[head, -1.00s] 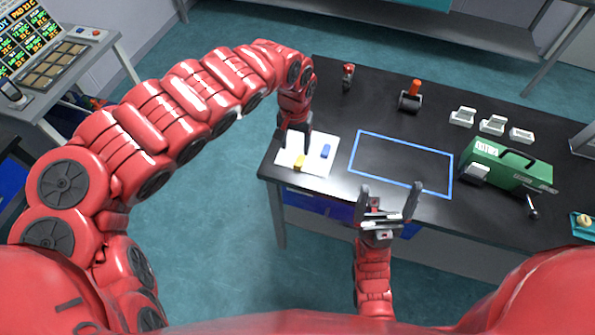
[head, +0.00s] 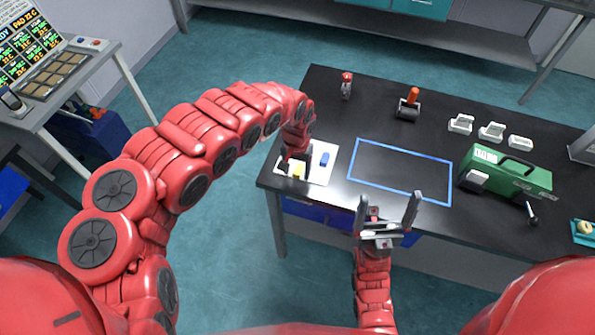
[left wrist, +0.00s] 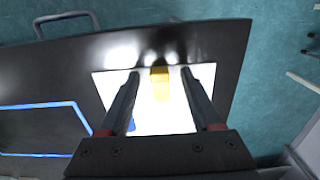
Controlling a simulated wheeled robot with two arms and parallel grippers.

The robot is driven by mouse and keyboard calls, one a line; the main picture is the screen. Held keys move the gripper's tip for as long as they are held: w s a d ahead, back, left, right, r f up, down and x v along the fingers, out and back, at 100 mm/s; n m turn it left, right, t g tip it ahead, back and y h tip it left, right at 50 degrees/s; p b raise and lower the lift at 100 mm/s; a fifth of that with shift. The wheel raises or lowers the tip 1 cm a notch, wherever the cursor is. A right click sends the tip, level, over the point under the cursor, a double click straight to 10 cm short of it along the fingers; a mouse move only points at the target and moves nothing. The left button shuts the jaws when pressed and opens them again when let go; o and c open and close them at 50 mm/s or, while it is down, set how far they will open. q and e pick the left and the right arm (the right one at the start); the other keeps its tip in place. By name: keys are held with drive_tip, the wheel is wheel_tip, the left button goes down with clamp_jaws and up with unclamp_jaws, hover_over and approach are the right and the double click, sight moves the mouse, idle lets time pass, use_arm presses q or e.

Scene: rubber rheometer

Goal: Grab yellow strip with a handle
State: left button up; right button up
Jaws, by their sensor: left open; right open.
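The yellow strip (head: 298,171) lies on a white sheet (head: 320,176) at the near left corner of the black table. In the left wrist view the yellow strip (left wrist: 160,84) sits between the two fingertips of my left gripper (left wrist: 160,72). My left gripper (head: 292,169) is open and low over the sheet; I cannot tell whether its fingers touch the strip. My right gripper (head: 388,208) is open and empty at the table's front edge, with its fingers pointing up.
A blue taped rectangle (head: 349,175) marks clear table to the right. A green case (head: 515,177), several white holders (head: 491,132), an orange-handled roller (head: 408,107) and a small red item (head: 346,86) stand further off.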

use_arm(q)
drive_tip(key=shift+c, duration=0.3)
clamp_jaws()
